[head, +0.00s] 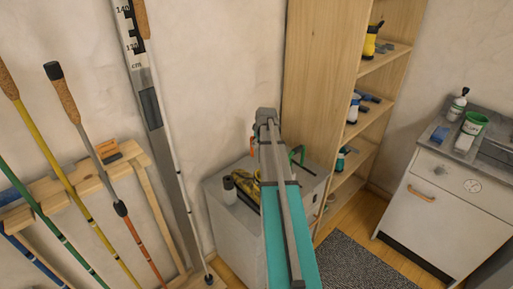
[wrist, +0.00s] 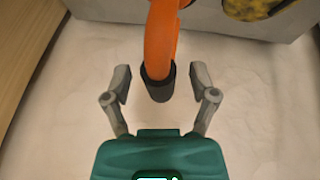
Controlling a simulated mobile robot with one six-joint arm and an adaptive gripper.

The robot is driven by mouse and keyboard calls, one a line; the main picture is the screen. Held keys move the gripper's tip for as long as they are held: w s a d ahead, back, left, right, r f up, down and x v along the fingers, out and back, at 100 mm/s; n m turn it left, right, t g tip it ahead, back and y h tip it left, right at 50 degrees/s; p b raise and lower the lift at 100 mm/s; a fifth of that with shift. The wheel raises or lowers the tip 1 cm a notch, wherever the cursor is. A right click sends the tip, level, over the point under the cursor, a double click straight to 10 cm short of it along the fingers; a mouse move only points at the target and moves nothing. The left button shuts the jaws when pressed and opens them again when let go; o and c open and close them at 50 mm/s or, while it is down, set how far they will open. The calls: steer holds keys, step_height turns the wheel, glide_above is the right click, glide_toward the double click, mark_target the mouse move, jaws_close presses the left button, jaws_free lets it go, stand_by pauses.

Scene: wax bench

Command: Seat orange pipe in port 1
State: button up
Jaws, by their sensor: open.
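The orange pipe (wrist: 161,35) comes down from the top edge of the wrist view and ends in a black cuff (wrist: 159,84). My gripper (wrist: 160,76) is open, with one finger on each side of the cuff. Gaps show between the cuff and both fingers, so it is not gripped. In the head view a small bit of orange (head: 251,146) shows beside my gripper (head: 265,115), above the grey cabinet. My arm hides most of the pipe there. I cannot make out port 1 in either view.
The grey cabinet (head: 231,219) carries a dark bottle (head: 229,189), a yellow-and-black item and a green loop (head: 297,154). A wooden shelf (head: 322,60) stands close on the right. Poles in a wooden rack (head: 60,192) and a measuring staff (head: 150,108) stand left.

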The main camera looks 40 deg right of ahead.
jaws_close()
stand_by(0.4)
steer(key=shift+r, duration=0.1)
step_height(320, 180, up, 10)
steer(key=p, duration=1)
stand_by(0.8)
